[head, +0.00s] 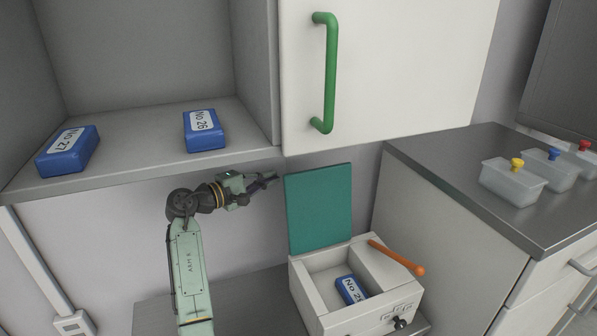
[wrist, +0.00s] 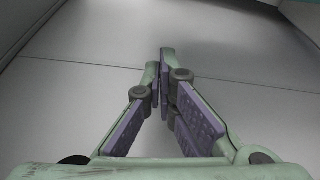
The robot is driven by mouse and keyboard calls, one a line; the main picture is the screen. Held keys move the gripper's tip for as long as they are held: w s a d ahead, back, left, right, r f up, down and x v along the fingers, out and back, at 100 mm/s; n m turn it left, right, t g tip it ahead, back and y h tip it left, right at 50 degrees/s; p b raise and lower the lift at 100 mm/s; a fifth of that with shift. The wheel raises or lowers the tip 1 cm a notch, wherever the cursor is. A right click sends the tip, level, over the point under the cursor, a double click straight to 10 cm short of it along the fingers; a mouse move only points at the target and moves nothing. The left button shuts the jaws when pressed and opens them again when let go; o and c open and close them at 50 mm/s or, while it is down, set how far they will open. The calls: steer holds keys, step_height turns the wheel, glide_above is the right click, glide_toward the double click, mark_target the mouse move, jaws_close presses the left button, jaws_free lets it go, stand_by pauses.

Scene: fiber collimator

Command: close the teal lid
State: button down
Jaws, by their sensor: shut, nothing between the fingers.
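The teal lid (head: 320,208) stands upright, open, at the back edge of a white box (head: 352,315) in the head view. My gripper (head: 277,178) is at the upper left corner of the lid, just left of it and below the shelf; I cannot tell if it touches the lid. In the wrist view my gripper (wrist: 163,60) is shut with its fingertips together and nothing between them. A thin teal strip, likely the lid, shows at the top right of the wrist view (wrist: 290,3). Inside the box lies a blue block labelled No 2-something (head: 350,290).
An orange stick (head: 397,258) lies across the box's right side. Above, a shelf (head: 110,150) holds blue blocks No 27 (head: 68,151) and No 26 (head: 204,130). A cabinet door with a green handle (head: 330,75) hangs above the lid. A counter (head: 470,180) stands right.

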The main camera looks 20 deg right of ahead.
steer(key=p+x, duration=0.1)
steer(key=x, duration=0.8)
steer(key=shift+w+d+r+p, duration=0.1)
steer(key=shift+d+p, duration=0.25)
steer(key=shift+d, duration=0.05)
steer(key=shift+s+r+p, duration=0.15)
steer(key=shift+s+p, duration=0.2)
steer(key=shift+s, duration=0.65)
steer(key=shift+s+r+p, duration=0.15)
steer(key=shift+s+p, duration=0.15)
steer(key=shift+s, duration=0.7)
